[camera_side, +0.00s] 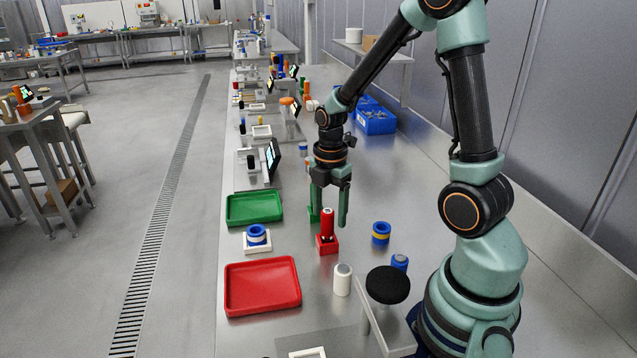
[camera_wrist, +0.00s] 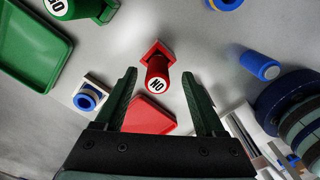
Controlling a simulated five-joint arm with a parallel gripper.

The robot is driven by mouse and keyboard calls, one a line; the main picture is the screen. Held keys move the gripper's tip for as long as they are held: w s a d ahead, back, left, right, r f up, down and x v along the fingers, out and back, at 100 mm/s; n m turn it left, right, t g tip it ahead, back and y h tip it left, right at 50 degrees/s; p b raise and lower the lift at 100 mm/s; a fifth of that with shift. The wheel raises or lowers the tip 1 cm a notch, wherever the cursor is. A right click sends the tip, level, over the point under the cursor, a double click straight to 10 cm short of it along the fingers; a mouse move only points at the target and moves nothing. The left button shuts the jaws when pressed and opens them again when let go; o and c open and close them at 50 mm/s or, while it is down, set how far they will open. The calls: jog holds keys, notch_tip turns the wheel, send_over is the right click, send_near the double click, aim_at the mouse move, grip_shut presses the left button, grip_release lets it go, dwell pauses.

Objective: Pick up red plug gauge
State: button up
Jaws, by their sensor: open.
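The red plug gauge (camera_side: 327,221) stands upright in a small red base (camera_side: 327,246) on the metal bench. In the wrist view the red plug gauge (camera_wrist: 157,78) shows its white end marked "NO", and its red base (camera_wrist: 157,50) is just beyond it. My gripper (camera_side: 329,217) is open and points down by the gauge. In the wrist view the fingers of my gripper (camera_wrist: 159,76) lie to either side of the gauge, apart from it. The exact depth between fingers and gauge is hard to tell.
A green gauge (camera_wrist: 78,6) marked "GO" is close by. A green tray (camera_side: 254,209) and red tray (camera_side: 262,287) lie left. A blue ring (camera_side: 257,235) sits on a white base. A blue-yellow ring (camera_side: 381,233) and white cylinder (camera_side: 342,281) stand near.

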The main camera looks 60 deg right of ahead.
aim_at(327, 223)
notch_tip(327, 223, down, 4)
jog(key=shift+w+a+f, duration=0.1)
jog(key=shift+w, duration=0.05)
grip_shut()
jog(key=shift+r, duration=0.2)
notch_tip(327, 223, up, 20)
dwell(0.7)
jog(key=shift+f, duration=0.1)
